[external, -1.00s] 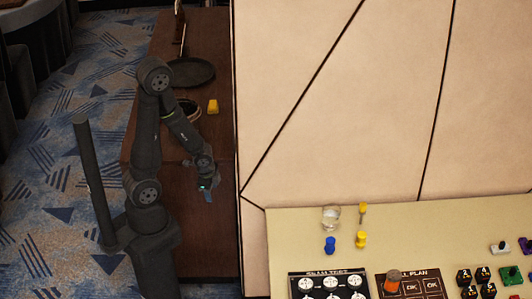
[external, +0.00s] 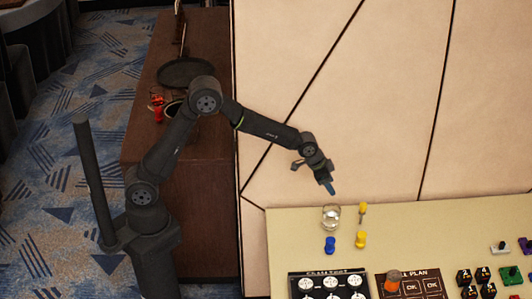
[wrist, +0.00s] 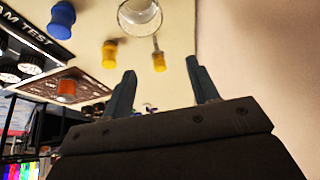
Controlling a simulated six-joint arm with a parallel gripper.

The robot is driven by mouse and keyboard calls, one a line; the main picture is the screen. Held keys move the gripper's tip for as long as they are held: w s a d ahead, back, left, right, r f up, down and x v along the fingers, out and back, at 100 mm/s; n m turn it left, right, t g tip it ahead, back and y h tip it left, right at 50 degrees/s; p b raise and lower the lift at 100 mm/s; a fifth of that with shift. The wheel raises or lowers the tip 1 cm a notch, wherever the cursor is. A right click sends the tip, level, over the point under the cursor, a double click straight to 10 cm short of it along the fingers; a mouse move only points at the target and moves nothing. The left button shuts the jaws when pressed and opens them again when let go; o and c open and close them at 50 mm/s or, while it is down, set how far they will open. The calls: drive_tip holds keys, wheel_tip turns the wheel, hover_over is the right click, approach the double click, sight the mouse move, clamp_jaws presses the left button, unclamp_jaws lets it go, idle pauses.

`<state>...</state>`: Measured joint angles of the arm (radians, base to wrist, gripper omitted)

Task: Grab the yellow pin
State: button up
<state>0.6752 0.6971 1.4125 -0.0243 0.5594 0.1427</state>
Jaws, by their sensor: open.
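A yellow pin (external: 361,240) stands on the beige table, right of a blue pin (external: 330,245). In the wrist view, the yellow pin (wrist: 109,53) lies left of the fingers and the blue pin (wrist: 62,20) is farther left. A second yellow piece (external: 363,209) with a thin shaft is near the wall; the wrist view shows it (wrist: 159,60) between the fingertips' lines, apart from them. My gripper (external: 328,187) is open and empty, above and behind the table's back edge near the glass. Its two bluish fingers (wrist: 160,66) show spread in the wrist view.
A clear glass (external: 331,217) stands beside the pins. An orange knob (external: 392,282) sits on a panel at the front, with several small black blocks (external: 475,283) to the right. The pale wall (external: 400,100) rises behind the table. A wooden cabinet (external: 205,220) is at left.

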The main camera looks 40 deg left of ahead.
drive_tip(key=w+d+r, duration=0.1)
drive_tip(key=d+r, duration=0.1)
drive_tip(key=d, duration=0.1)
approach(360, 210)
wheel_tip(360, 210, down, 5)
drive_tip(key=w, duration=0.2)
drive_tip(key=shift+h, duration=0.4)
drive_tip(key=shift+w+d+x, duration=0.1)
drive_tip(key=shift+d+x, duration=0.05)
drive_tip(key=shift+x, duration=1.3)
drive_tip(key=shift+w+d+x, duration=0.1)
drive_tip(key=shift+x, duration=1.35)
drive_tip(key=shift+r, duration=0.25)
drive_tip(key=c, duration=1.1)
drive_tip(key=shift+r, duration=0.1)
